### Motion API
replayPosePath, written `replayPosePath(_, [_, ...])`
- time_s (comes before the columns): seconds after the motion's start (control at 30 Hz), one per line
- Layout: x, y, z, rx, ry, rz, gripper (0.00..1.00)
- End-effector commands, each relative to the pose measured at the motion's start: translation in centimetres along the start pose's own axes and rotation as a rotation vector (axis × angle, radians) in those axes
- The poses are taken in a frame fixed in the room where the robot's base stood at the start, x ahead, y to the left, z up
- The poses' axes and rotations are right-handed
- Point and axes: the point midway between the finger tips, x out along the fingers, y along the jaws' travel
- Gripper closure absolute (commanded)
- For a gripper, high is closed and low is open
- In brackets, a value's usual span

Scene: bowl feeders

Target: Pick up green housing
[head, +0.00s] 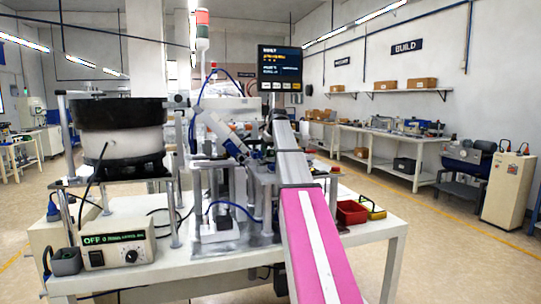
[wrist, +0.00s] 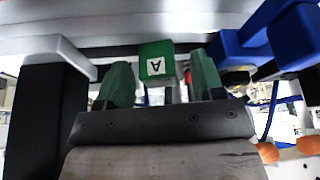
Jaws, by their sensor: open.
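A green housing (wrist: 155,60) with a white label bearing a dark letter A shows at the upper middle of the wrist view. My gripper (wrist: 161,76) is open, with one green-tipped finger on each side of the housing. Gaps show between the housing and both fingers. The housing appears at or just beyond the fingertips; I cannot tell how deep it sits between them. In the head view my arm reaches over the machine on the white table (head: 375,235), and I cannot make out the gripper or the housing there.
In the wrist view, a dark post with a grey top (wrist: 60,75) stands left, and a blue bracket (wrist: 275,40) right. A dark bowl feeder (head: 120,115) stands left on the table, a controller (head: 118,251) below it. A red bin (head: 351,212) lies right of my arm.

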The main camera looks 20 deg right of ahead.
Motion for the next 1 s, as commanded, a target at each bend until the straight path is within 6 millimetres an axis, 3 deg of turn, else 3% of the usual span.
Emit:
replayPosePath(0.07, [0.0,0.0,0.0,0.000,0.000,0.000,0.38])
replayPosePath(0.2, [0.0,0.0,0.0,0.000,0.000,0.000,0.84])
replayPosePath(0.23, [0.0,0.0,0.0,0.000,0.000,0.000,0.91])
replayPosePath(0.67, [-0.6,0.0,-0.3,0.000,0.000,0.000,0.92])
replayPosePath(1.0, [-5.4,0.1,-2.4,-0.001,0.001,0.001,0.92])
